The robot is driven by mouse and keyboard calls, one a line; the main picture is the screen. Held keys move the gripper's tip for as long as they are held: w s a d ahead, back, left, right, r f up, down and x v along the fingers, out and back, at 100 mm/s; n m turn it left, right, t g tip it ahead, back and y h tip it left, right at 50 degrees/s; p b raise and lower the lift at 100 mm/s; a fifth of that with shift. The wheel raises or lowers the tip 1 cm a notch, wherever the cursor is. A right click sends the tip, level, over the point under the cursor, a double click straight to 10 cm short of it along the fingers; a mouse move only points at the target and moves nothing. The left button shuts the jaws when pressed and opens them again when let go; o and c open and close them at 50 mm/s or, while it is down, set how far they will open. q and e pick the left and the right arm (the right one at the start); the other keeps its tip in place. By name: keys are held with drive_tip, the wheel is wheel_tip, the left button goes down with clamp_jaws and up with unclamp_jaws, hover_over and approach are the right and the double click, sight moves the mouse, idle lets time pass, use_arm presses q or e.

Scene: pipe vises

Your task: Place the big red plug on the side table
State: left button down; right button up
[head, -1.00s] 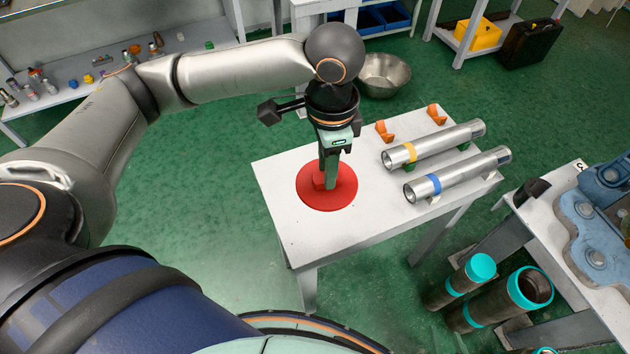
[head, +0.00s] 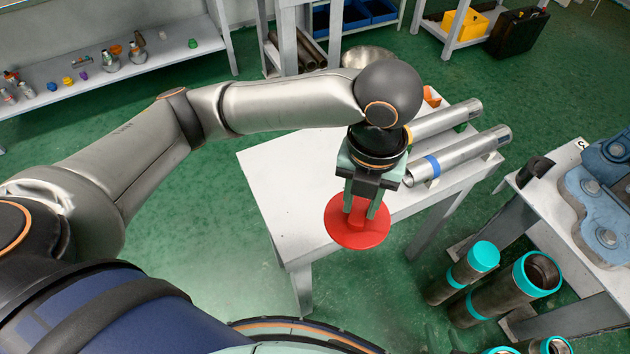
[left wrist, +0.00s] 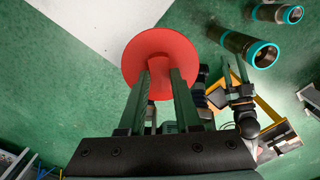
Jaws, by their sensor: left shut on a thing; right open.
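The big red plug (head: 352,237) is a round red disc with a red grip block on top. My left gripper (head: 361,208) is shut on that block and holds the disc, slightly tilted, at the front right edge of the white table (head: 290,190). In the left wrist view the disc (left wrist: 150,52) hangs beyond my fingertips (left wrist: 160,76), over floor and the table's edge. My right gripper (left wrist: 235,72) shows small in the left wrist view, open and empty; it is out of the head view.
Two metal pipes, one with a blue band (head: 455,160), lie on the white table's right side. Teal-capped pipes (head: 483,257) stand below. The table's left part is clear.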

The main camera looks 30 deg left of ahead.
use_arm(q)
drive_tip(key=shift+w+a+f+b, duration=0.25)
drive_tip(key=shift+w+a+f, duration=0.6)
drive_tip(key=shift+w+f, duration=1.35)
drive_tip(key=shift+w+a+f+b, duration=0.3)
drive_tip(key=shift+w+a+f, duration=0.55)
drive_tip(key=shift+w+f, duration=1.3)
drive_tip(key=shift+w+a+f+b, duration=0.25)
drive_tip(key=shift+w+a+f, duration=0.6)
drive_tip(key=shift+w+f, duration=1.3)
drive_tip(key=shift+f, duration=0.1)
drive_tip(key=c, duration=0.6)
unclamp_jaws()
drive_tip(key=shift+s+f, duration=0.1)
wheel_tip(320, 180, up, 12)
drive_tip(key=shift+r+p, duration=0.2)
drive_tip(key=shift+p, duration=0.25)
